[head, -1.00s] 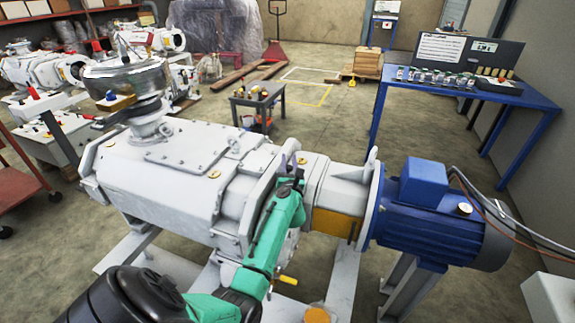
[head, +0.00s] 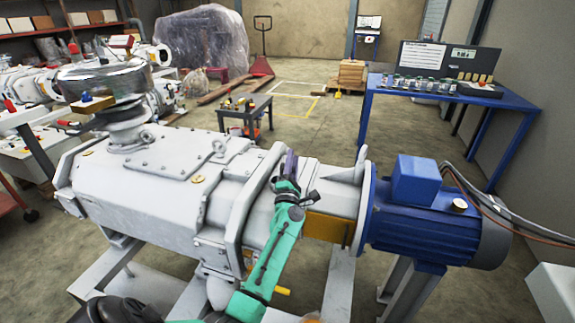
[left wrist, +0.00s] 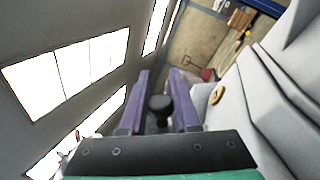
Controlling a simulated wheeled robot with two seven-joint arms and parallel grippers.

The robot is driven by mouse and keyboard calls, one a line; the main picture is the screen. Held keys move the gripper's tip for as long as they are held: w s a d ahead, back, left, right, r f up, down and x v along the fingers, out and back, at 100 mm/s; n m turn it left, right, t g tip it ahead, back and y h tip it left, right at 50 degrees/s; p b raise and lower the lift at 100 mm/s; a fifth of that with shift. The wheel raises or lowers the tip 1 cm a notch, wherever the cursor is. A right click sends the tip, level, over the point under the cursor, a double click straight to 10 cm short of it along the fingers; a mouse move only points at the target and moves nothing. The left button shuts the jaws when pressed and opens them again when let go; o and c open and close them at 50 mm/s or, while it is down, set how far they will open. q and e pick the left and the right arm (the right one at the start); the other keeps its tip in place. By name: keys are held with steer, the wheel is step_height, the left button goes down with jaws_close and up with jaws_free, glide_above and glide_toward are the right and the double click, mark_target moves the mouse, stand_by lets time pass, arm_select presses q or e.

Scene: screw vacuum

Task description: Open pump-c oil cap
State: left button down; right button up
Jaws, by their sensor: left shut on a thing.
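The grey pump (head: 160,185) fills the middle of the head view, with a blue motor (head: 420,225) at its right end. My left gripper (head: 291,158) is beside the pump's raised flange, its purple fingers pointing up. In the left wrist view, the gripper (left wrist: 162,85) is shut on a black round-headed piece (left wrist: 160,104) that looks like the oil cap. The piece sits between the two fingers. In the head view the fingers and arm hide it, and I cannot tell whether it touches the pump. My right gripper is not in view.
A brass plug (head: 198,179) sits on the pump's top; one also shows in the left wrist view (left wrist: 217,95). A blue table (head: 520,98) with several jars stands back right. A small grey table (head: 245,108) stands behind the pump. The floor between them is clear.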

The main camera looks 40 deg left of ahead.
arm_select(q)
steer(key=shift+w+d+f+m+t+h+b, duration=0.1)
steer(key=shift+d+m+t+h+b, duration=0.2)
steer(key=shift+m, duration=0.65)
steer(key=shift+w+d+f+m+t+h+b, duration=0.15)
steer(key=shift+d+m+t+h, duration=0.2)
steer(key=shift+m, duration=0.55)
steer(key=shift+w+d+f+m+t+h+b, duration=0.15)
steer(key=shift+d+m+h+b, duration=0.25)
steer(key=shift+m, duration=0.55)
steer(key=shift+a+h, duration=0.1)
steer(key=shift+h, duration=0.15)
steer(key=c, duration=0.6)
jaws_free()
steer(key=shift+c, duration=0.2)
steer(key=shift+r, duration=0.2)
step_height(320, 180, up, 20)
steer(key=p, duration=0.7)
steer(key=shift+f, duration=0.15)
